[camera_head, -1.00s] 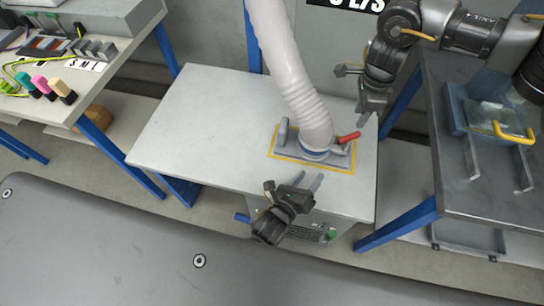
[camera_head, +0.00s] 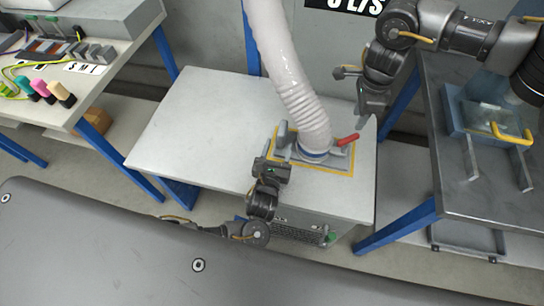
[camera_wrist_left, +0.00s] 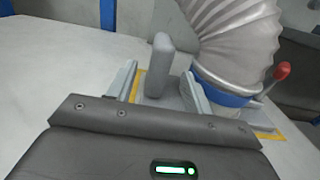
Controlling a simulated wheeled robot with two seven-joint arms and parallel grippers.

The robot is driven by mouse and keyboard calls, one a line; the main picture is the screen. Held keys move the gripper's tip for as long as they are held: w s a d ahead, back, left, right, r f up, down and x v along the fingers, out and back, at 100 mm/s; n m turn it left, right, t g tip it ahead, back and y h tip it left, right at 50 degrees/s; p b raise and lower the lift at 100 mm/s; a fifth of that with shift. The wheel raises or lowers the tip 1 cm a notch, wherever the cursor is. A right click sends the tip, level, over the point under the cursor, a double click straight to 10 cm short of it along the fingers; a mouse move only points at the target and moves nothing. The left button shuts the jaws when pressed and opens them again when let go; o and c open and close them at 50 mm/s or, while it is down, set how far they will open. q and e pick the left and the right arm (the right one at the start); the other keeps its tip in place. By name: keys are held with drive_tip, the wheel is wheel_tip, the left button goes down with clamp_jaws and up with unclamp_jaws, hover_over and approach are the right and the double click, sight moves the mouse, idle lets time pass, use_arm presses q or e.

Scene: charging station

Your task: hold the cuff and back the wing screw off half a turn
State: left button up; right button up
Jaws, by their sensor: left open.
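A pale ribbed hose (camera_head: 295,85) ends in a cuff with a blue band (camera_head: 316,155) on a grey plate on the table; the band also shows in the left wrist view (camera_wrist_left: 225,95). A red-tipped lever (camera_head: 347,140) sticks out on its right. A grey upright tab (camera_head: 283,133) stands left of the hose; it also shows in the left wrist view (camera_wrist_left: 160,62). My left gripper (camera_head: 278,148) is open, with the tab between its fingers in the wrist view; contact is unclear. My right gripper (camera_head: 364,118) hangs above and right of the lever. I cannot identify the wing screw.
A yellow outline (camera_head: 326,170) surrounds the plate. The left part of the white table (camera_head: 195,120) is clear. A dark bench (camera_head: 475,190) with a blue box (camera_head: 480,115) stands right. A left bench (camera_head: 60,118) holds coloured plugs.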

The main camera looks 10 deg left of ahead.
sight(282, 133)
use_arm(q)
drive_tip(key=w, duration=0.6)
drive_tip(key=shift+w, duration=0.25)
drive_tip(key=c, duration=1.1)
clamp_jaws()
use_arm(e)
drive_tip(key=shift+o, duration=0.2)
